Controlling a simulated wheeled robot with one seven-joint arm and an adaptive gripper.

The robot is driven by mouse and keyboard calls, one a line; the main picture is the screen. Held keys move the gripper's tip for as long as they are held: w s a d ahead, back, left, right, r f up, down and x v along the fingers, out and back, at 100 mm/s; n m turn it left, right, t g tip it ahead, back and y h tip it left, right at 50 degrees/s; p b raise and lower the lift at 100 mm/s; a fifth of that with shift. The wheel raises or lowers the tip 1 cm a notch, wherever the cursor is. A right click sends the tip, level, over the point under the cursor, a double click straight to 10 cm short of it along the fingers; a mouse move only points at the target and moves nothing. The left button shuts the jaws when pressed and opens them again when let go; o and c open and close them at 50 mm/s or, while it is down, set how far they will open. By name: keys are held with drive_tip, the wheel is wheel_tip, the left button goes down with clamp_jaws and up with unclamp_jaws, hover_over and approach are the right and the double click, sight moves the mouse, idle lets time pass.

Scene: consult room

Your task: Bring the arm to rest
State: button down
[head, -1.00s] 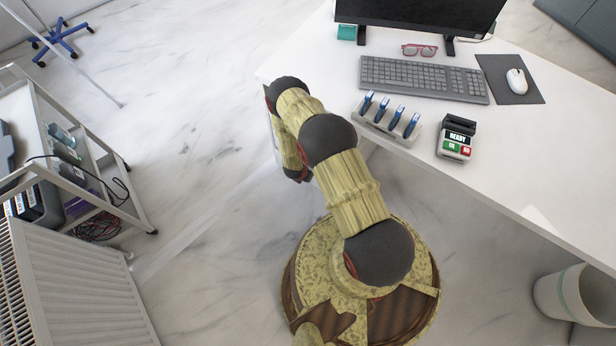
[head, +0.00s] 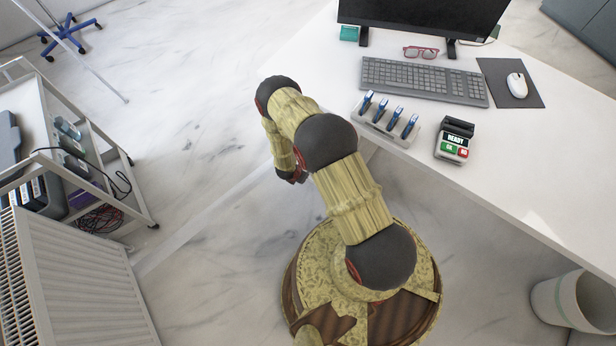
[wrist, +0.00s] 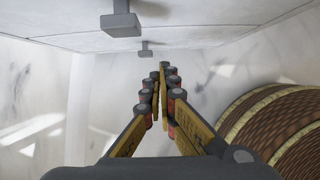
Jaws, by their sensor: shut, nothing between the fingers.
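My arm bends out over the floor at the left front of the desk (head: 500,185) in the head view. Its far end points down beside the desk edge, and the gripper itself is mostly hidden there behind my arm. In the wrist view my gripper (wrist: 161,85) has its two fingers together at the tips, with nothing between them. It hangs clear of the desk and the floor, and touches nothing that I can see. The brown and yellow round shape at the right of the wrist view is my own base.
A trolley (head: 112,160) and radiator (head: 85,280) stand left. A bin (head: 572,302) stands right. Floor lies open between.

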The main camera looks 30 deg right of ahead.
drive_tip(key=v, duration=0.1)
drive_tip(key=p+v, duration=0.1)
drive_tip(key=v, duration=0.3)
drive_tip(key=shift+s+a+r, duration=0.15)
drive_tip(key=shift+s+r, duration=0.05)
drive_tip(key=shift+s, duration=0.1)
